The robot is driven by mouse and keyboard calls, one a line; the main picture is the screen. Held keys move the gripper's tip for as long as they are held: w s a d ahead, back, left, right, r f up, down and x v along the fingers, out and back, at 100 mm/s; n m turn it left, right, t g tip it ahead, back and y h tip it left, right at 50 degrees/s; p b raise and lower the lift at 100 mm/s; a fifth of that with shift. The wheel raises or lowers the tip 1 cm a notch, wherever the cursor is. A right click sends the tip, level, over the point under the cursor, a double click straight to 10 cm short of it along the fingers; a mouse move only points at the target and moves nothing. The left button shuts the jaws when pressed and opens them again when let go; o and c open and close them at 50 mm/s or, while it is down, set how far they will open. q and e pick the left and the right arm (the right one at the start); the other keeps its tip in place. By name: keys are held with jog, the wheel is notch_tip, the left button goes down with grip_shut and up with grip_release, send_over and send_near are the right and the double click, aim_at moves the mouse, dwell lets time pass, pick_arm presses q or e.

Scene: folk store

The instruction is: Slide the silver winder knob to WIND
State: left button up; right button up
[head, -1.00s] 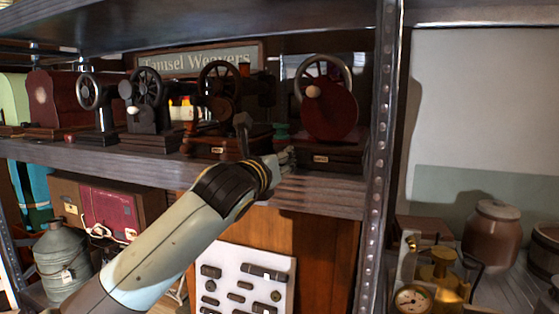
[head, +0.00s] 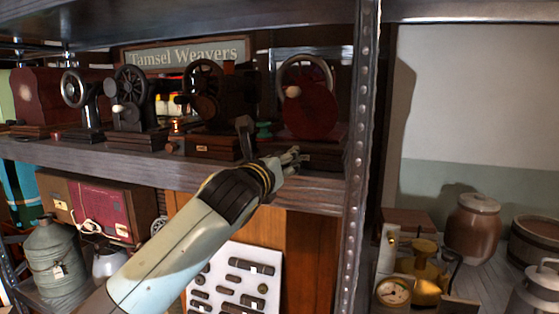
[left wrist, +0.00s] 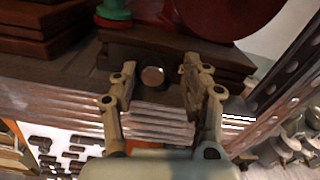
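A machine with a red wheel (head: 310,112) stands on the shelf on a dark wooden base. Its dark base (left wrist: 215,58) also shows in the left wrist view, with the red wheel above. A round silver knob (left wrist: 152,76) is at the front of this base. My left gripper (head: 290,158) is at the shelf's front edge, before the base. In the left wrist view my left gripper (left wrist: 160,74) is open, its two fingers on either side of the knob with gaps between. Contact cannot be told. A WIND mark is not legible. My right gripper is out of view.
Several old sewing machines (head: 130,100) stand to the left on the same shelf (head: 110,158). A green spool-like piece (left wrist: 113,14) is near my left finger. A metal shelf post (head: 361,150) rises just right of the red-wheeled machine. Jars and brass items (head: 425,275) stand farther right.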

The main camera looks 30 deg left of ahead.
pick_arm(q)
jog(key=shift+s+a, duration=0.1)
jog(key=shift+a, duration=0.05)
jog(key=v, duration=1.2)
dwell(0.4)
